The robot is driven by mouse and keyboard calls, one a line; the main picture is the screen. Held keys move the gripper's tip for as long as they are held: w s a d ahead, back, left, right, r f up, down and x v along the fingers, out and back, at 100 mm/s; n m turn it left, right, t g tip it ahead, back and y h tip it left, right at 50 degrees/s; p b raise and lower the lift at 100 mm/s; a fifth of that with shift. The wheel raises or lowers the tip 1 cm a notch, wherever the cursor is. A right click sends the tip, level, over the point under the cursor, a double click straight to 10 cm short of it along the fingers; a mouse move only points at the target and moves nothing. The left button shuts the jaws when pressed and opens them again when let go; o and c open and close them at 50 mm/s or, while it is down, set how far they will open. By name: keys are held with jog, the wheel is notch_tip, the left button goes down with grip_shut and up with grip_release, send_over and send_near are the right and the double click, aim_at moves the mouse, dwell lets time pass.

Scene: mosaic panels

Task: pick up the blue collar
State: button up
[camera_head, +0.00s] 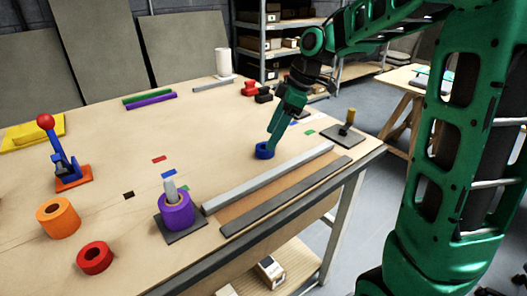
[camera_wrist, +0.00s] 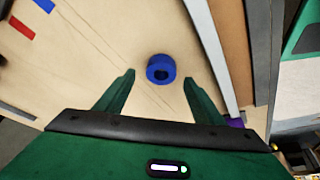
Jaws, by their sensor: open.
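The blue collar (camera_head: 264,151) is a short ring lying flat on the wooden table. I cannot tell the exact height of the fingertips above the table.
A grey rail (camera_head: 270,178) runs along the table's front right, near the collar. A purple collar (camera_head: 177,213) sits around a post at the front. Orange (camera_head: 58,219) and red (camera_head: 95,258) rings stand front left. A small post on a base (camera_head: 347,130) stands right.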

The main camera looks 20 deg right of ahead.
aim_at(265, 151)
jog(key=x, duration=0.4)
jog(key=shift+a, duration=0.1)
jog(key=shift+c, duration=0.2)
jog(key=c, duration=1.4)
